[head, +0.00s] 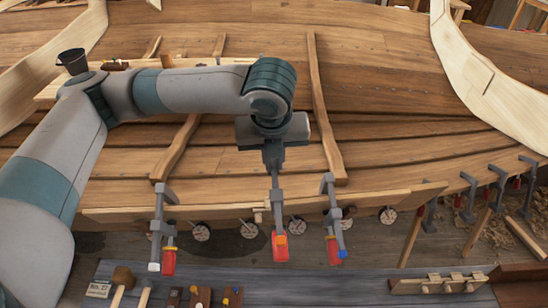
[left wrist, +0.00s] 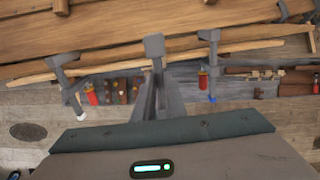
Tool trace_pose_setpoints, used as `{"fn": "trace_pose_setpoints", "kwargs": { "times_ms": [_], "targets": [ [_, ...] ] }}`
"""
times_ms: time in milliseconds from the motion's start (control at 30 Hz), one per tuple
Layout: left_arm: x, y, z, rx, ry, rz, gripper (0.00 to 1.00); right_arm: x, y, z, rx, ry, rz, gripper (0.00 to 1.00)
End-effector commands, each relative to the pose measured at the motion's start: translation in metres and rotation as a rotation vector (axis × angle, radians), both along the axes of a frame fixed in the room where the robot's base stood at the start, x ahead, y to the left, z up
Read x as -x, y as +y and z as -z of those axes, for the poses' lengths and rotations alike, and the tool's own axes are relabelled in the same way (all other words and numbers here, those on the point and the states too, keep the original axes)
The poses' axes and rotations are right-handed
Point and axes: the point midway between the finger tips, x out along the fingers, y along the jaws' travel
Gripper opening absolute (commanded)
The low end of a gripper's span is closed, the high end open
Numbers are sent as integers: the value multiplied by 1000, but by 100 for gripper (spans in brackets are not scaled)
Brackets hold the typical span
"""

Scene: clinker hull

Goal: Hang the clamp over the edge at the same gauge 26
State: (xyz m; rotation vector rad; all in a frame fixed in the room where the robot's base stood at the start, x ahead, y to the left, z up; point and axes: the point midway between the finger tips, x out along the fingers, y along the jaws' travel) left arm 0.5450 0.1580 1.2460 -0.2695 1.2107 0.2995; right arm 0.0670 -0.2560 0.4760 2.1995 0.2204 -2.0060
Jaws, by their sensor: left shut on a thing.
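My left gripper (head: 273,160) is shut on a grey clamp with a red and orange handle (head: 280,246). The clamp hangs upright below the gripper, in front of the plank edge (head: 225,211); I cannot tell whether it touches the edge. In the left wrist view the held clamp's grey head (left wrist: 154,46) shows beyond the fingers (left wrist: 158,95), which hide its lower part. One clamp (head: 161,225) hangs on the edge to the left, another (head: 333,215) to the right. Round gauges (head: 249,229) line the edge below; their numbers are too small to read. My right gripper is out of view.
Several clamps (head: 468,195) hang along the hull at the right. A dark bench (head: 330,284) with mallets, blocks and a "No. 27" card (head: 98,290) lies in front. A wooden rack (head: 440,284) stands at its right. Curved ribs (head: 322,110) rise on the hull planking.

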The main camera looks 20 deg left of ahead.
Motion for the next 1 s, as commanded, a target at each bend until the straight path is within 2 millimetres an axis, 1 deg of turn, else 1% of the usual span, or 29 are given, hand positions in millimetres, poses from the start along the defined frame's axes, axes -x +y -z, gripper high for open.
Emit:
{"fn": "trace_pose_setpoints", "kwargs": {
  "times_ms": [267, 667, 700, 1000],
  "targets": [
    [-1, 0, 3, 1, -2, -2, 0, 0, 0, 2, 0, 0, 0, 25],
    [0, 0, 27, 0, -2, -2, 0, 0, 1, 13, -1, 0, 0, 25],
    [-1, 0, 31, 0, -3, -2, 0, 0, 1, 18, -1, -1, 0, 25],
    [-1, 0, 53, 1, -2, -2, 0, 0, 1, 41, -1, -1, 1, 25]
  ]
}}
